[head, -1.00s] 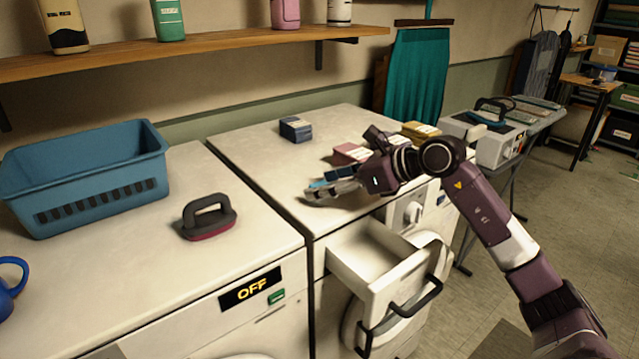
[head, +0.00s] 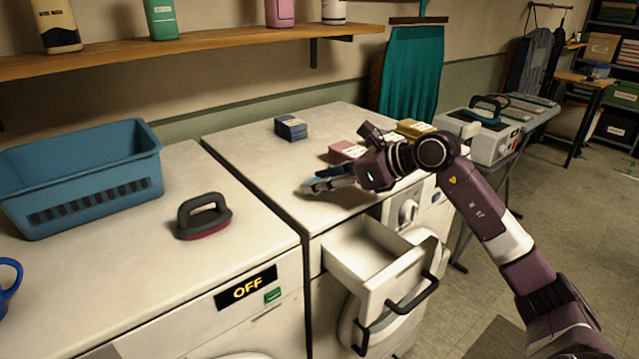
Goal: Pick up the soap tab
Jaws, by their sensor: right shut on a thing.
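My right gripper (head: 318,185) is low over the top of the right-hand machine, near its front edge and above the open drawer. It is shut on a small blue piece, which I take to be the soap tab (head: 329,172). The fingers hide most of the tab, and only a bit of blue shows at their upper side. I cannot tell whether it still touches the machine top. My left gripper is not in view.
Dark blue (head: 291,127), pink (head: 347,151) and yellow (head: 414,129) boxes stand on the right machine (head: 240,142). Its drawer (head: 362,246) is pulled out, empty inside. A blue basket (head: 85,170) and a dark-handled brush (head: 203,216) rest on the left machine.

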